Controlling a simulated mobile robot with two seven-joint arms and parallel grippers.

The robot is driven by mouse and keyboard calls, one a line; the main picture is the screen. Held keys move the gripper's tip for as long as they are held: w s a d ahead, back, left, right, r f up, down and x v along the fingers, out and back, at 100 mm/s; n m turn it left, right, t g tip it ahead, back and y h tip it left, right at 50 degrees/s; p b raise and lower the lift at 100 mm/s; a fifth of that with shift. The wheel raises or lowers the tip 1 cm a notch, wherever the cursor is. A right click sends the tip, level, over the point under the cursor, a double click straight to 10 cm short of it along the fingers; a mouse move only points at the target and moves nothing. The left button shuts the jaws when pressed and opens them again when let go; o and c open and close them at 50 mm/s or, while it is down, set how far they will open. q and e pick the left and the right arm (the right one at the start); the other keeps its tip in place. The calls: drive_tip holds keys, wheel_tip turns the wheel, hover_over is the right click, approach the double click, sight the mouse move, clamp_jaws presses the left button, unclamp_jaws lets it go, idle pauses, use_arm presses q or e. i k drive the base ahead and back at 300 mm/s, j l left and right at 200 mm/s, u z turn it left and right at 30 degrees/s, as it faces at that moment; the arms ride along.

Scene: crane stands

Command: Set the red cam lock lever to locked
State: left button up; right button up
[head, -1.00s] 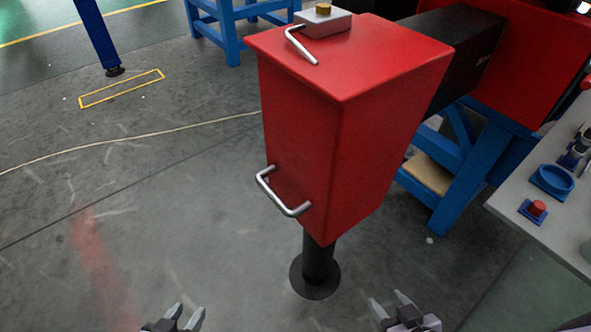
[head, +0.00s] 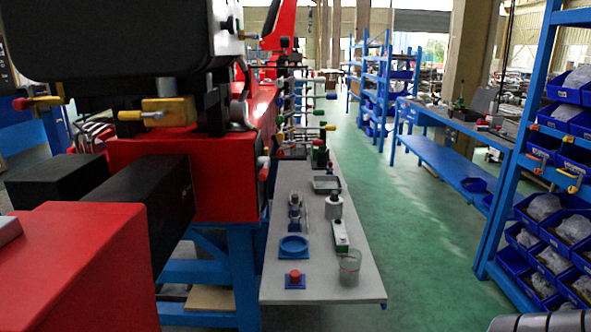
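I cannot tell for certain which part is the red cam lock lever. A lever with a red-orange knob (head: 22,104) sticks out at the far left, beside a yellow block (head: 168,111) with a yellow-tipped handle. Neither gripper's fingers show now. A grey piece of my own body shows at the bottom right edge.
A red box (head: 80,270) fills the lower left. Green floor (head: 430,250) lies open before the blue shelves (head: 540,110) with bins.

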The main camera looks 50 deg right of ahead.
sight(265, 169)
drive_tip(key=z, duration=1.35)
